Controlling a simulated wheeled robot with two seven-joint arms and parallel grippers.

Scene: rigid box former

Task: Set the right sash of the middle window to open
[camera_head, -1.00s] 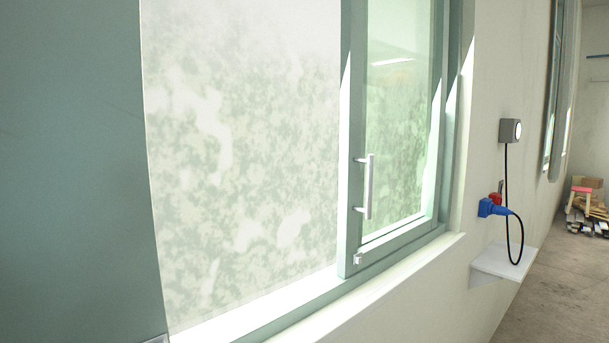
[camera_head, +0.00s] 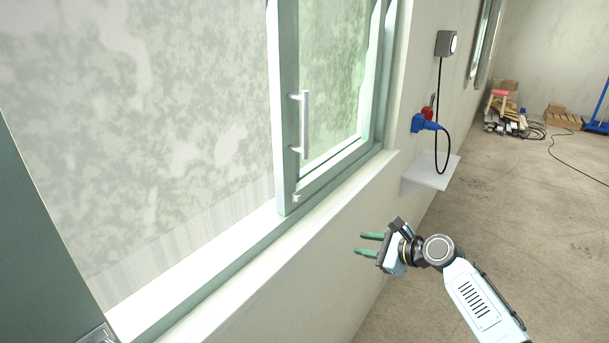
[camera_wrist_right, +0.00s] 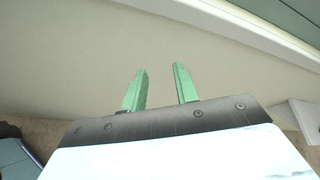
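The right sash (camera_head: 285,120) is a green-grey framed glass pane at the right side of the window in the head view. It stands at the right, and the opening to its left shows the pale backdrop outside. A silver bar handle (camera_head: 304,125) is upright on its left stile, with a small catch (camera_head: 296,198) below it. My right gripper (camera_head: 362,245) is open and empty, below the sill and to the right of the handle. Its two green fingers stand apart before the bare wall in the right wrist view (camera_wrist_right: 160,88). My left gripper is out of view.
The white sill (camera_head: 250,235) runs below the window. A green-grey panel (camera_head: 35,245) fills the left edge.

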